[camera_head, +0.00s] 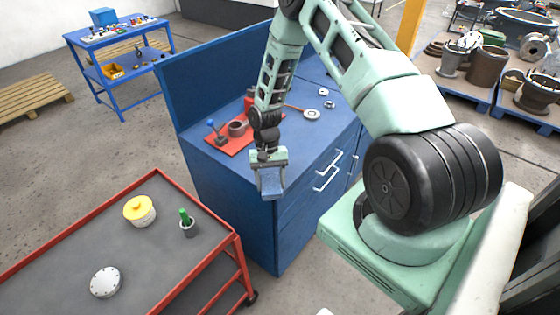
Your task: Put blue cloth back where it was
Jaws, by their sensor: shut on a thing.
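My gripper (268,168) hangs from the arm near the front edge of the blue workbench (215,215). It is shut on the blue cloth (270,184), which shows as a small blue piece below the fingers. The cloth is at the near corner of the bench top. I cannot tell whether its lower edge touches the bench. The gripper hides part of the cloth's upper side.
On the bench, a red mat (222,146) bears a blue-knobbed part (212,127) and a dark ring (237,128). A metal disc (312,114) lies farther right. A red-framed cart (60,285) in front holds a yellow-topped container (140,209), a green-topped item (186,219) and a white disc (105,282).

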